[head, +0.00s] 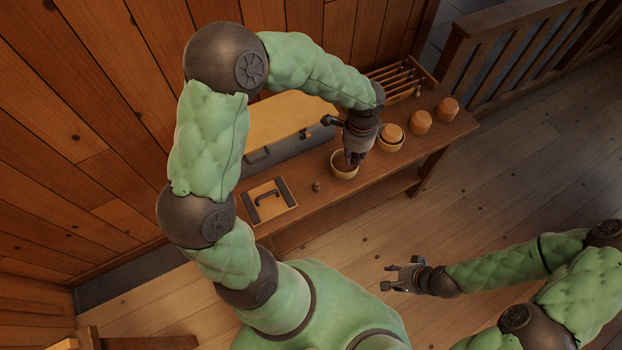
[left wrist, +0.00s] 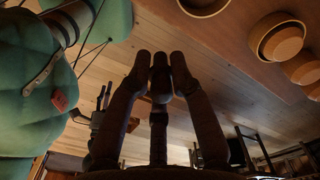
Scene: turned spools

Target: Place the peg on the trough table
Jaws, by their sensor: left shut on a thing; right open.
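My left gripper (head: 355,158) reaches down over the table from above, its fingers in front of an empty round bowl (head: 344,166). In the left wrist view its fingers (left wrist: 161,62) are drawn together around a small dark piece, seemingly the peg; the fingers hide most of it. The bowl's rim (left wrist: 205,8) is apart from the fingertips in that view. The long wooden trough table (head: 300,222) runs along the wall. A small turned piece (head: 316,186) stands on it, left of the bowl. My right gripper (head: 402,276) is open and empty, over the floor.
Several turned wooden pieces (head: 420,122) stand along the table's right part, one in a bowl (head: 390,140). A slatted rack (head: 400,78) is behind them. A board with a dark handle (head: 268,200) lies at left. A large box (head: 278,120) stands behind. A railing (head: 520,60) is at right.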

